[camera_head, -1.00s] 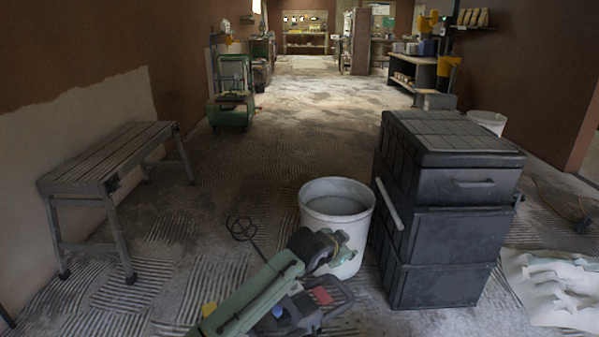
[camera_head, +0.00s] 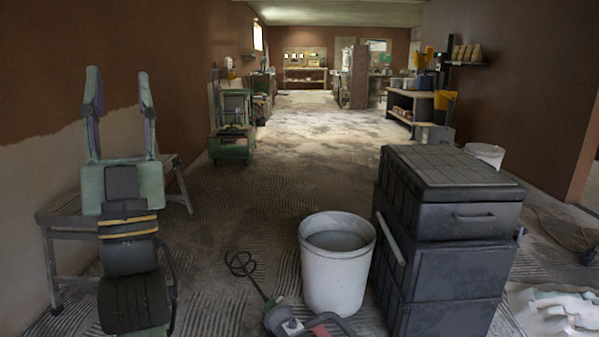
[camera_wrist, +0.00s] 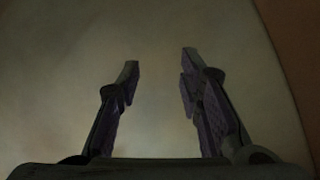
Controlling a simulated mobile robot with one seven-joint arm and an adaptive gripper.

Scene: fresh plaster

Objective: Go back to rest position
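My gripper (camera_head: 119,92) is raised at the left of the head view, fingers pointing up, in front of the bench and the wall. Its two fingers stand wide apart with nothing between them. In the wrist view my gripper (camera_wrist: 157,85) is also open and empty, facing a pale, blurred plaster surface (camera_wrist: 155,40). The lower part of the arm runs out of the bottom of the head view.
A grey slatted bench (camera_head: 62,214) stands behind my arm by the left wall. A white bucket (camera_head: 336,275) and a stacked black toolbox (camera_head: 450,235) stand at right. A power tool (camera_head: 290,320) lies in front of the bucket. The middle floor (camera_head: 245,205) is open.

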